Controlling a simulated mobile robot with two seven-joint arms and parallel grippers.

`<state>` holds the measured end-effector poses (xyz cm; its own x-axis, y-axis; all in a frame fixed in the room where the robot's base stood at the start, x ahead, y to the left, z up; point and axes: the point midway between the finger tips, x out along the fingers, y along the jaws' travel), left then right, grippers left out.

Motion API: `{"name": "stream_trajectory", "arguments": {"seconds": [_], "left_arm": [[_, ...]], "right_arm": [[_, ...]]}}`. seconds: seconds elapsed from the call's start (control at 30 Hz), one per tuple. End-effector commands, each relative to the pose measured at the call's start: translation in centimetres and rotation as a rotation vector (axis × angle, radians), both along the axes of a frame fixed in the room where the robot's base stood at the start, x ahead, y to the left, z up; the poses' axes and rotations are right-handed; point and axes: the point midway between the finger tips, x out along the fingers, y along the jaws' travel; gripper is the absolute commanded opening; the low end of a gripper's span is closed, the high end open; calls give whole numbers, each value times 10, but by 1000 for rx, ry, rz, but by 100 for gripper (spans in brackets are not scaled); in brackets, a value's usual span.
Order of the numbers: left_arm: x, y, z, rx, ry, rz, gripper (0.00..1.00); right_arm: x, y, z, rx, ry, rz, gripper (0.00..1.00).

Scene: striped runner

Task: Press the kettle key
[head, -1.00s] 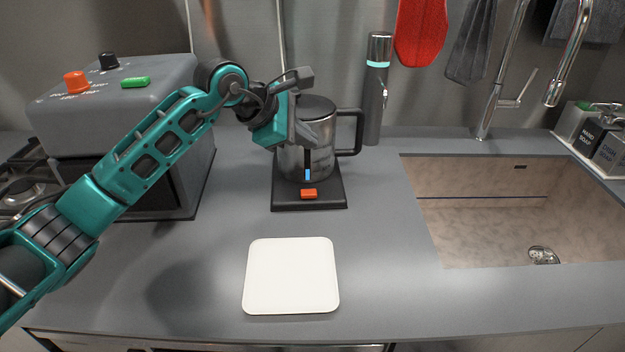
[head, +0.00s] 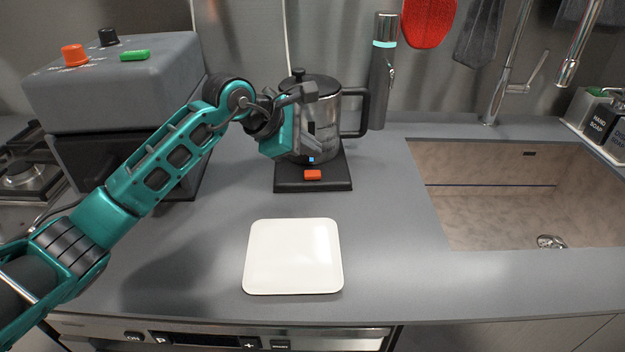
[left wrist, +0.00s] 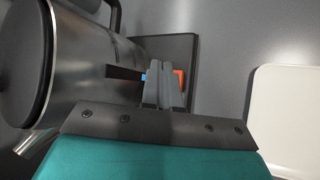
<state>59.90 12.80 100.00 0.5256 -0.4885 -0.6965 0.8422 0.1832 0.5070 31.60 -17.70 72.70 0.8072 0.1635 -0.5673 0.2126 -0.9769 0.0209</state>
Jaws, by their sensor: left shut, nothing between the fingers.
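The kettle (head: 325,95) is a dark steel jug with a black lid and a handle on its right. It stands on a black base (head: 340,181). The red-orange kettle key (head: 313,174) is on the front of the base, below a small blue mark on the jug. In the left wrist view the shut fingertips (left wrist: 165,87) partly cover the key (left wrist: 180,78). No contact between them can be made out. My right gripper is out of view.
A white square plate (head: 293,257) lies on the grey counter in front of the kettle. A grey box with coloured knobs (head: 120,85) stands at the left. A steel cylinder (head: 382,75) stands behind the handle. The sink (head: 500,190) is at the right.

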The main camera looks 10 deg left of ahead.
Motion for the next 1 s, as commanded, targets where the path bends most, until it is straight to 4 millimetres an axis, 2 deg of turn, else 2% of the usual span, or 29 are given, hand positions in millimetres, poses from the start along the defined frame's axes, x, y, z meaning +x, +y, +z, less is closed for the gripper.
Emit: {"name": "stream_trajectory", "arguments": {"seconds": [0.03,0.2,1.0], "left_arm": [[0,0,-13,1,0,0,0],[0,1,-23,1,0,1,0],[0,0,-23,1,0,1,0]], "right_arm": [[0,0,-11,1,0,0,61],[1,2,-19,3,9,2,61],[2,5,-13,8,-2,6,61]]}}
